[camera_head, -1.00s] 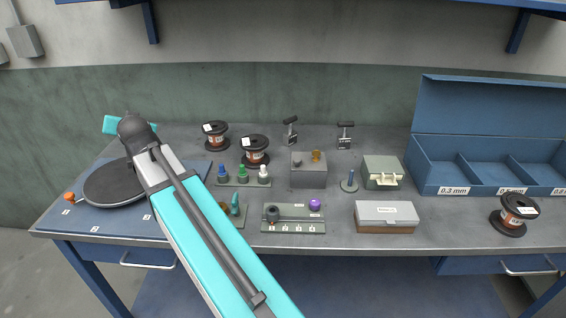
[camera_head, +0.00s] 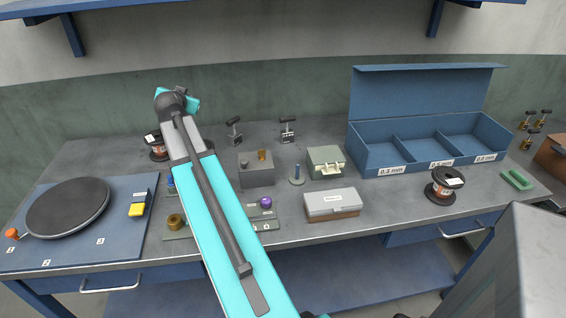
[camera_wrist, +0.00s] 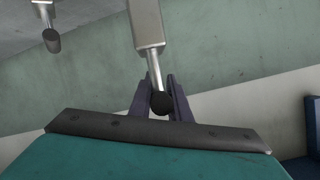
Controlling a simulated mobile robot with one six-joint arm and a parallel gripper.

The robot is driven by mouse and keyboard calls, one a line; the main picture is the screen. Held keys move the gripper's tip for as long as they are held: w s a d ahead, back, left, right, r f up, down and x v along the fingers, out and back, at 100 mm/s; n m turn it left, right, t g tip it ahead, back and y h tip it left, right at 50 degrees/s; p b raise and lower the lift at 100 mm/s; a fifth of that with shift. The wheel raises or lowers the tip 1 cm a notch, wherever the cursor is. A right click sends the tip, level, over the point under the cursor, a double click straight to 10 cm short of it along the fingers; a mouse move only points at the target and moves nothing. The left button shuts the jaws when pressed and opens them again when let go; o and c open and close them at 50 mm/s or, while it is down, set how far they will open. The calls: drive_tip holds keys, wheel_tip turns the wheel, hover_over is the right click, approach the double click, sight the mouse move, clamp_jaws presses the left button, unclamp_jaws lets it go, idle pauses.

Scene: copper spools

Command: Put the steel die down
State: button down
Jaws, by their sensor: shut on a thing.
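My gripper (camera_wrist: 160,100) is shut on the dark handle of the steel die (camera_wrist: 147,25) in the wrist view. A thin rod joins the handle to the die's grey metal block, which runs out of the top of the frame. In the head view my wrist (camera_head: 180,98) is raised over the back left of the bench, and its fingers and the die are mostly hidden. Two similar T-handled pieces stand at the back of the bench, one on the left (camera_head: 234,130) and one on the right (camera_head: 287,130).
A grey block (camera_head: 257,175), a green-grey case (camera_head: 326,160) and a lidded box (camera_head: 333,203) stand mid-bench. A blue compartment bin (camera_head: 375,158) is behind right, with a copper spool (camera_head: 444,186) before it. A blue board with a round dark plate (camera_head: 68,207) lies left.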

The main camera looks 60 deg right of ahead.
drive_tip(key=s+d+r+m+g+h+p, duration=0.1)
drive_tip(key=s+d+m+g+h+p, duration=0.3)
drive_tip(key=s+d, duration=1.55)
drive_tip(key=s+d+f+m+g, duration=0.1)
drive_tip(key=s+d+m+g, duration=0.2)
drive_tip(key=s+d, duration=0.3)
drive_tip(key=s+d+f+m+g+y, duration=0.1)
drive_tip(key=s+d+m+g, duration=0.3)
drive_tip(key=s, duration=1.2)
drive_tip(key=d+f+g, duration=0.1)
drive_tip(key=d+g, duration=0.1)
drive_tip(key=d, duration=0.1)
drive_tip(key=shift+g+y, duration=0.3)
drive_tip(key=shift+d+f, duration=0.1)
drive_tip(key=shift+f, duration=0.05)
wheel_tip(320, 180, down, 6)
drive_tip(key=p, duration=0.1)
drive_tip(key=shift+f, duration=0.1)
drive_tip(key=shift+f+p, duration=0.65)
drive_tip(key=shift+f, duration=1.2)
